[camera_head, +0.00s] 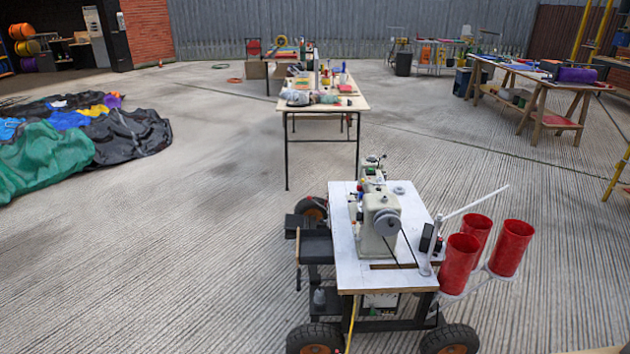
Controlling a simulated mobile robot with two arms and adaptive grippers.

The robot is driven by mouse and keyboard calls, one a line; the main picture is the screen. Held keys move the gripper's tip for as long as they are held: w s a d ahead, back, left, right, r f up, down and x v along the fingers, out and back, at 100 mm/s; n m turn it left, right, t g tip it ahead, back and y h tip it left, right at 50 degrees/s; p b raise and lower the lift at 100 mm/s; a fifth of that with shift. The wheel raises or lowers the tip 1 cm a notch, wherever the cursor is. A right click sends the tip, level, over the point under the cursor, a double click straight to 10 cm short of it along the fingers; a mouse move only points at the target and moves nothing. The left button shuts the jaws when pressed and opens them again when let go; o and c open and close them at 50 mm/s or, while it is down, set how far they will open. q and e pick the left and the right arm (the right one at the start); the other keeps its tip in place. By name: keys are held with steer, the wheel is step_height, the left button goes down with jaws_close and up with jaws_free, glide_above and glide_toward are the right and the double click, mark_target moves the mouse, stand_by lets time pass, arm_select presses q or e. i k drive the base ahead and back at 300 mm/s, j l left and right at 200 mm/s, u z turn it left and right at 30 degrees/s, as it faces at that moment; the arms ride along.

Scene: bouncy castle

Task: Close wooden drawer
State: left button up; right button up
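I cannot make out a wooden drawer in the head view. A strip of pale wood (598,351) shows at the bottom right edge, cut off by the frame; I cannot tell what it belongs to. Neither of my grippers is in view.
A wheeled cart with a white top (352,265) stands close in front, carrying a sewing machine (381,222), with red cups (512,247) sticking out right. A cluttered table (345,103) stands behind it, a wooden workbench (540,84) at right. Crumpled fabric (45,155) lies left. Left foreground concrete is clear.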

mark_target(314, 247)
steer(key=i+j, duration=0.2)
steer(key=i, duration=0.2)
steer(key=i+j+z, duration=0.1)
steer(key=i, duration=0.35)
steer(key=i+j+z, duration=0.1)
steer(key=i+j, duration=0.35)
steer(key=j, duration=0.2)
steer(key=i+j+z, duration=0.1)
steer(key=j, duration=0.2)
steer(key=i+j, duration=0.15)
steer(key=j, duration=0.2)
steer(key=i+j+z, duration=0.1)
steer(key=j, duration=0.2)
steer(key=i+j+z, duration=0.2)
steer(key=j, duration=0.2)
steer(key=i+j+z, duration=0.2)
steer(key=j, duration=0.25)
steer(key=i, duration=0.1)
